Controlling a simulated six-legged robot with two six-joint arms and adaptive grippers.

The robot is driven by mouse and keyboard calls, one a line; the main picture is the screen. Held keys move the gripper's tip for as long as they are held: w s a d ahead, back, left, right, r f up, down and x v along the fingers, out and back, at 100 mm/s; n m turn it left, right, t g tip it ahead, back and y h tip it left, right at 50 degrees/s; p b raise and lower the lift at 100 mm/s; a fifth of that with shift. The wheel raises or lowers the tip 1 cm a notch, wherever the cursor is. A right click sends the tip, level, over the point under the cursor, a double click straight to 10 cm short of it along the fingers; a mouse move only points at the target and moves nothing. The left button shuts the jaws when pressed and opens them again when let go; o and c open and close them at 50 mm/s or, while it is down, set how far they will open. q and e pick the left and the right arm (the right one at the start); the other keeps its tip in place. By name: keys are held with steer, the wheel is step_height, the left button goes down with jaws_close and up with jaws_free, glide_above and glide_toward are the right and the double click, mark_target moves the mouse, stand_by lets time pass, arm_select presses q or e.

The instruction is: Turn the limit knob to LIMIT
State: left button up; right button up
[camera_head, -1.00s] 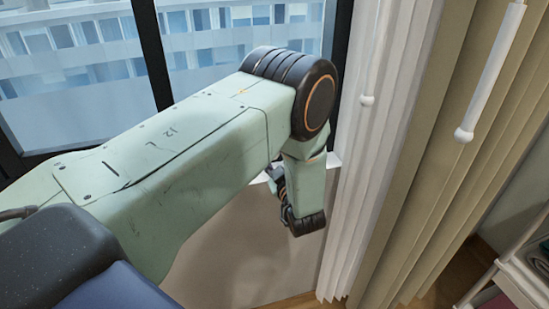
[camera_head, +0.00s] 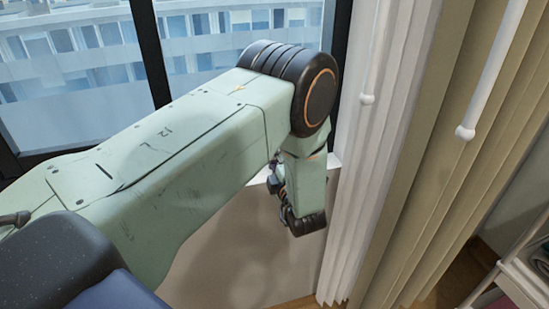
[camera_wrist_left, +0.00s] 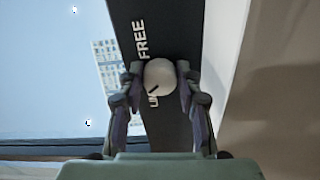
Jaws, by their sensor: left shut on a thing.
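The limit knob (camera_wrist_left: 160,75) is a round, pale knob on a dark strip (camera_wrist_left: 165,30) in the left wrist view. The strip carries the white word FREE above the knob and a partly covered label starting with LI below left of it. A short dark mark on the knob's lower left edge lies close to the LI label. My left gripper (camera_wrist_left: 158,82) is shut on the knob, with one finger on each side. In the head view my left arm reaches down by the window, and the knob and fingertips are hidden. My right gripper is not in view.
A window with a dark frame (camera_head: 152,55) is behind my arm. Pale and tan curtains (camera_head: 375,150) hang just right of my left wrist, with white wands (camera_head: 466,132) in front. A shelf unit (camera_head: 525,275) stands at the lower right.

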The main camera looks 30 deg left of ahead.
arm_select(q)
steer(key=shift+s+f+n, duration=0.2)
steer(key=shift+f+n, duration=0.05)
steer(key=shift+n, duration=0.35)
steer(key=o, duration=1.2)
steer(key=shift+r, duration=0.2)
steer(key=shift+c, duration=0.2)
steer(key=shift+w, duration=0.1)
steer(key=shift+d, duration=0.1)
steer(key=v, duration=0.7)
